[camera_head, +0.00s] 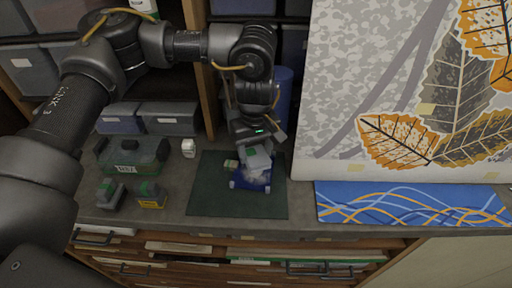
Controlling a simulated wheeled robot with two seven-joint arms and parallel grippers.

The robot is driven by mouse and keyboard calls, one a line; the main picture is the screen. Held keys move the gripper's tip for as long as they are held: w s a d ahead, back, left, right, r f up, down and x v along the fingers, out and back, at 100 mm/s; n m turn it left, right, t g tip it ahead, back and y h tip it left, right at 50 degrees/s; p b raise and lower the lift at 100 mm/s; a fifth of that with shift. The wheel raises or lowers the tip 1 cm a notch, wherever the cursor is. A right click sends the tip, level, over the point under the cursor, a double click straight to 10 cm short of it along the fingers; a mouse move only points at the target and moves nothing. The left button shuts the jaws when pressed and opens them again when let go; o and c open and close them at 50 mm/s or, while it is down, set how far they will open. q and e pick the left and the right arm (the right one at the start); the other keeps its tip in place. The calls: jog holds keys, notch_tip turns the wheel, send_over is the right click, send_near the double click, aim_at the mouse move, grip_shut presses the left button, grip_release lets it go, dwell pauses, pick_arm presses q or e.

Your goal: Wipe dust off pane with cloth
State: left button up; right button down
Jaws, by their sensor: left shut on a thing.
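My left gripper (257,146) points down over the dark green mat (213,192) on the counter. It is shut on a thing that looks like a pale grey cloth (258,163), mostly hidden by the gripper. Right under it lies a small blue pane (246,184) with a whitish, dusty-looking patch on it. The cloth seems at or very near the pane's surface, but I cannot tell whether they touch. My right gripper is out of view.
A small green-topped block (231,163) sits at the pane's left. A white bottle (188,148), a dark green case (131,156) and small boxes stand further left. A leaf-painted panel (400,90) and a blue patterned sheet (410,203) are at right.

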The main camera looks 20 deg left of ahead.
aim_at(253, 162)
pick_arm(q)
jog(key=shift+s+d+f, duration=0.1)
jog(key=shift+s+d, duration=0.1)
jog(key=shift+s, duration=1.4)
jog(key=shift+s+d+f, duration=0.1)
jog(key=shift+s, duration=0.8)
jog(key=shift+s+d+f, duration=0.1)
jog(key=shift+s, duration=0.8)
jog(key=shift+f, duration=0.1)
jog(key=shift+w+a+b, duration=0.2)
jog(key=shift+w+b, duration=0.15)
jog(key=shift+w, duration=1.45)
jog(key=shift+w+a, duration=0.15)
jog(key=shift+w, duration=0.7)
jog(key=shift+w+a, duration=0.1)
jog(key=shift+w, duration=0.75)
